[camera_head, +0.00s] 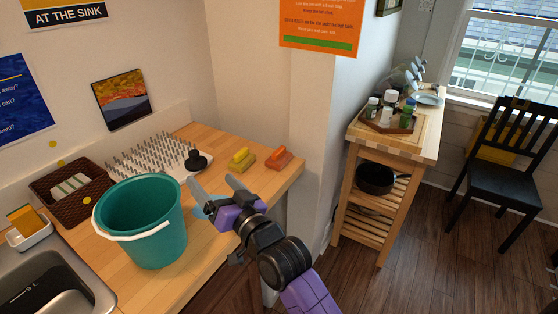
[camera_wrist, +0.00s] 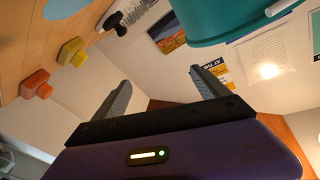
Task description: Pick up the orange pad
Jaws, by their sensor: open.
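An orange pad (camera_head: 279,159) with a raised grip lies near the right end of the wooden counter (camera_head: 210,246). It also shows at the left of the wrist view (camera_wrist: 35,85). A yellow pad (camera_head: 242,160) of similar shape lies just left of it, and it shows in the wrist view too (camera_wrist: 72,51). My gripper (camera_head: 212,186) is open and empty, in front of the pads and to their left in the head view. The fingers also show in the wrist view (camera_wrist: 160,90), apart from both pads.
A teal bucket (camera_head: 155,245) stands left of my gripper. Behind it are a spiked white rack (camera_head: 150,152), a black-handled brush (camera_head: 196,160) and a brown basket (camera_head: 45,190). The sink (camera_head: 75,272) is at the left. A wall corner (camera_head: 318,150) rises right of the orange pad.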

